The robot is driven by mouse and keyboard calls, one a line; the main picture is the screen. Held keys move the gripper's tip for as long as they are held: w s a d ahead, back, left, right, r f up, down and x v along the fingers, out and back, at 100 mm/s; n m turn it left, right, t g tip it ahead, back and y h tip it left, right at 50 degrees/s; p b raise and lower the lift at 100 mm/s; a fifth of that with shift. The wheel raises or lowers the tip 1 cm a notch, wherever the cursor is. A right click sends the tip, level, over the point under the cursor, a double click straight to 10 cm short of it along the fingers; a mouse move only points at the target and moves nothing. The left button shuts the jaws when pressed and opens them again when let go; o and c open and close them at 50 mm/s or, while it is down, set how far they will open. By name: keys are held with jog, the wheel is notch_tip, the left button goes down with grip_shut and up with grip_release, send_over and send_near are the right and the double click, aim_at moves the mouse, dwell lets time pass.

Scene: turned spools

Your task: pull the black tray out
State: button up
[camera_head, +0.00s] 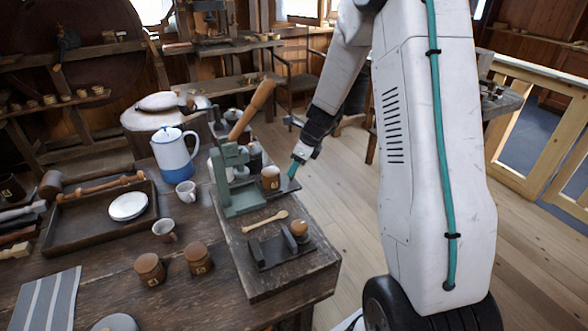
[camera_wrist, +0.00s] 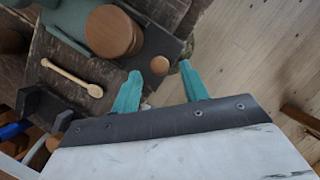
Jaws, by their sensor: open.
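The black tray (camera_wrist: 152,40) lies flat at the bench edge. A brown wooden jar (camera_wrist: 112,32) stands on it, and a round wooden knob (camera_wrist: 160,65) is at its end nearest my gripper. In the head view the tray (camera_head: 287,188) shows as a dark slab beside the green press, with the jar (camera_head: 271,179) on it. My gripper (camera_wrist: 158,71) is open, its two teal fingertips on either side of the knob with gaps visible. In the head view my gripper (camera_head: 297,165) comes down over the tray's far right end.
A green press (camera_head: 232,180) with a wooden lever stands left of the tray. A wooden spoon (camera_head: 265,221) and a dark holder (camera_head: 281,251) with a wooden ball lie nearer. Right of the bench is open floor (camera_head: 340,195).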

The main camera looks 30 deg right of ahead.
jog(key=v, duration=0.5)
jog(key=shift+s+d+r, duration=0.1)
jog(key=shift+r, duration=0.25)
jog(key=s+a+r+n+h, duration=0.1)
jog(key=s+a+r+n, duration=0.4)
jog(key=s+n, duration=0.4)
jog(key=s+a+r+n+g+h, duration=0.1)
jog(key=s+a+r+n, duration=0.5)
jog(key=s+n, duration=0.4)
jog(key=s+a+r+n+g, duration=0.1)
jog(key=s+a+r+n, duration=0.4)
jog(key=s+n, duration=0.4)
jog(key=s+a, duration=0.1)
jog(key=s, duration=0.4)
jog(key=shift+s+r+h, duration=0.3)
jog(key=shift+r+h, duration=0.1)
